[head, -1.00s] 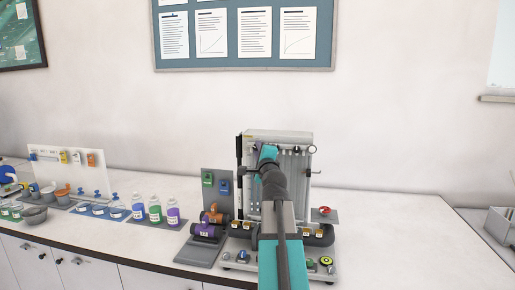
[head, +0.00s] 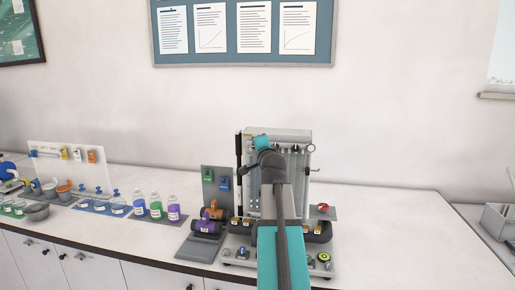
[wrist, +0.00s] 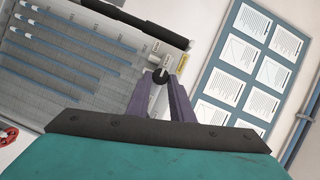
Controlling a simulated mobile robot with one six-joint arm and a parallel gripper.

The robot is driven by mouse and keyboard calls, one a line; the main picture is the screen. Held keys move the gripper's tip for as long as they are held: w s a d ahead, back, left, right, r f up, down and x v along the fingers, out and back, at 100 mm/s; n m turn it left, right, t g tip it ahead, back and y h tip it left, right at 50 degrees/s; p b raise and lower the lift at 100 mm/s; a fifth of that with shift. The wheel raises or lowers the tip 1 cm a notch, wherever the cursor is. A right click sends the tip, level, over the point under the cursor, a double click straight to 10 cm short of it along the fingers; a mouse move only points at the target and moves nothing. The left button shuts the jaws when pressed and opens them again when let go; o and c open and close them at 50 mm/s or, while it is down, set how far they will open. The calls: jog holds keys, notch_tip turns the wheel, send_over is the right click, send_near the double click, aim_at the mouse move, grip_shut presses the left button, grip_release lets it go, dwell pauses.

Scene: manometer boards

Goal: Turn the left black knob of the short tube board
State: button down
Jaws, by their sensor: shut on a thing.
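The short tube board (head: 302,165) is a grey panel with upright tubes, standing on the counter behind my arm. In the wrist view the tube board (wrist: 75,60) fills the upper left, turned on its side, with blue-lined tubes. A small black knob (wrist: 160,76) sits at the board's edge, beside a pale fitting and a yellow label. My gripper (wrist: 161,84) has its two purple fingers closed on either side of this knob. In the head view my arm hides the knob and the fingers.
A red valve wheel (head: 323,207) is at the board's lower right. Left of the board stand a grey panel with green and blue tags (head: 217,185), purple and orange parts, and bottles (head: 156,205). The counter to the right (head: 390,225) is clear.

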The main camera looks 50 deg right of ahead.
jog(key=c, duration=1.6)
grip_release()
jog(key=shift+o, duration=0.2)
jog(key=shift+s, duration=0.15)
jog(key=b+v, duration=0.6)
jog(key=v, duration=0.7)
jog(key=shift+s+a, duration=0.2)
jog(key=shift+a, duration=0.05)
